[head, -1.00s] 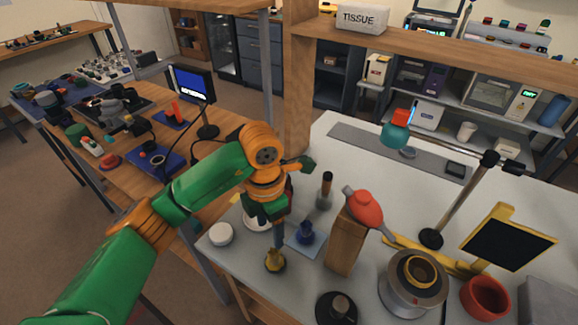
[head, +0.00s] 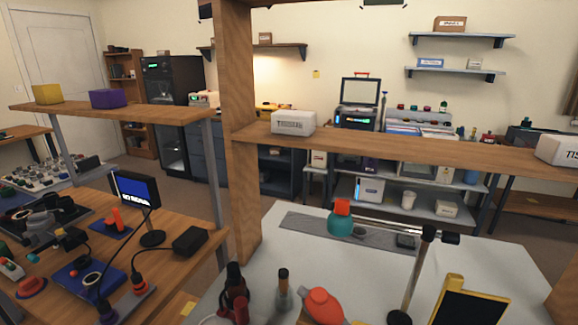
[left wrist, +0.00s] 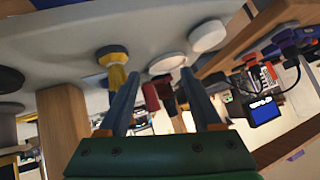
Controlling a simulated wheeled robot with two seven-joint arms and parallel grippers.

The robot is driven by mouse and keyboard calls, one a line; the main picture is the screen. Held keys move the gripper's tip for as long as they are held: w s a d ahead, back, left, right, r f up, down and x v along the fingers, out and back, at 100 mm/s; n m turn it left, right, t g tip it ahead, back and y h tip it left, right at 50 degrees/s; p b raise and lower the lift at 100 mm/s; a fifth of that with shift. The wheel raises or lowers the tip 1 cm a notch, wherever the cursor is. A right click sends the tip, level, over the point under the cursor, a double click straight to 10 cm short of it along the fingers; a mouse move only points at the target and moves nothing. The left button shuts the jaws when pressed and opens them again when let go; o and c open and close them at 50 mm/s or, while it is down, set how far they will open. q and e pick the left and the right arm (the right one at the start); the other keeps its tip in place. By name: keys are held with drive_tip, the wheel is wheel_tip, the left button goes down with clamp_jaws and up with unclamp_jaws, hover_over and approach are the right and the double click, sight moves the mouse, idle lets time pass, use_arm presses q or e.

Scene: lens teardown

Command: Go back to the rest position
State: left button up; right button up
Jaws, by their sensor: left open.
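My left gripper (left wrist: 160,98) shows in the left wrist view, with its two blue-grey fingers spread apart and nothing gripped between them. That view looks upside down, with the white workbench (left wrist: 70,35) along its top. A yellow piece (left wrist: 114,70) appears beside one finger, and a dark red object lies beyond the gap; I cannot tell its distance. In the head view neither of my grippers is visible. The white workbench (head: 450,262) fills the lower right there. My right gripper is in neither view.
A cluttered wooden table (head: 190,262) stands left.

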use_arm(q)
drive_tip(key=s+f+g+h, duration=0.1)
drive_tip(key=s+f+g, duration=0.5)
drive_tip(key=s, duration=0.6)
wheel_tip(320, 180, down, 16)
drive_tip(key=s+g, duration=0.1)
drive_tip(key=s, duration=0.1)
drive_tip(key=s+a+f+g, duration=0.1)
drive_tip(key=s+f, duration=1)
drive_tip(key=s, duration=0.1)
drive_tip(key=shift+s+a+g, duration=0.25)
drive_tip(key=shift+a+g, duration=0.05)
drive_tip(key=shift+f, duration=0.1)
